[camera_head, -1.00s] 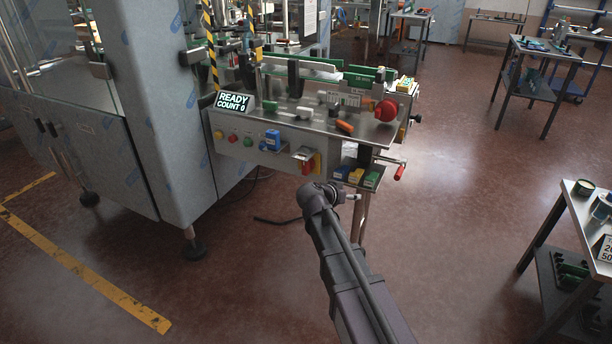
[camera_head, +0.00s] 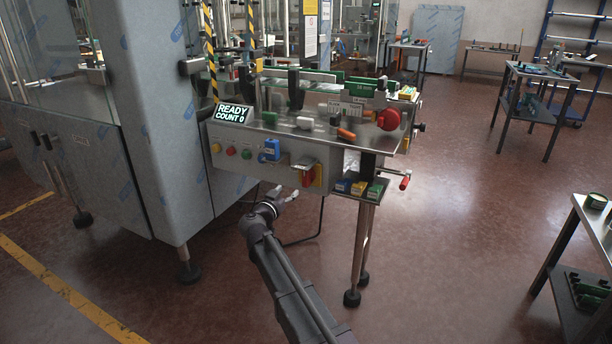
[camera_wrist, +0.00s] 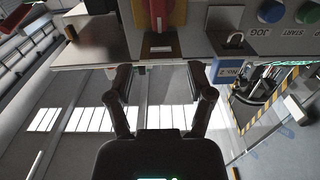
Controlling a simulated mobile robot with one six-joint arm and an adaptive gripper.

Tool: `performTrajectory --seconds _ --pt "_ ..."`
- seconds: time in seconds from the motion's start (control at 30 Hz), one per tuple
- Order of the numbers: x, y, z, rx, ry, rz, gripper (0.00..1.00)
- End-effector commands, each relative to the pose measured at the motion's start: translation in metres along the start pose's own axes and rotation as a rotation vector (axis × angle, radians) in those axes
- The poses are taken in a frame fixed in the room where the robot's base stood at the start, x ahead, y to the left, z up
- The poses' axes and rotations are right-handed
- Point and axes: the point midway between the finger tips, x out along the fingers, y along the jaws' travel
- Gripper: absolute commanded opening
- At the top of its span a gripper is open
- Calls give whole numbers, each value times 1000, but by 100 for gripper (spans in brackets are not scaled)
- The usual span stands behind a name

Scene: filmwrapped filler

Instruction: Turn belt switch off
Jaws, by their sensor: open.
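A red rotary handle on a yellow plate (camera_head: 312,176) sits at the right end of the control panel's front face, beside a metal bracket. It looks like the belt switch; its label is unreadable. In the wrist view the red handle (camera_wrist: 158,12) is at the top centre, pointing toward the gripper, its far end cut off by the frame. My gripper (camera_head: 290,196) is below and slightly left of the switch in the head view. In the wrist view my gripper (camera_wrist: 160,76) is open and empty, its fingers apart on either side of the handle's line, not touching it.
The panel also has a blue padlocked tag (camera_head: 270,149) and several round buttons (camera_head: 231,151). Small boxes on a low shelf (camera_head: 358,188) and a red-handled crank (camera_head: 404,182) are at the right. A display (camera_head: 232,113) reads READY, COUNT 0. Floor in front is open.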

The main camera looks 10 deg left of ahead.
Motion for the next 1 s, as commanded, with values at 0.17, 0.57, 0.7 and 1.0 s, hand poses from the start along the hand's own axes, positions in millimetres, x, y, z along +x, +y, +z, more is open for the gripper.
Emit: performTrajectory --seconds 0.17,0.57,0.7,1.0 --pt "2 0 0 0 -1 1 69" --pt "36 0 0 -1 -1 4 69" --pt "57 0 0 -1 -2 3 69" --pt "103 1 0 -1 -2 5 69"
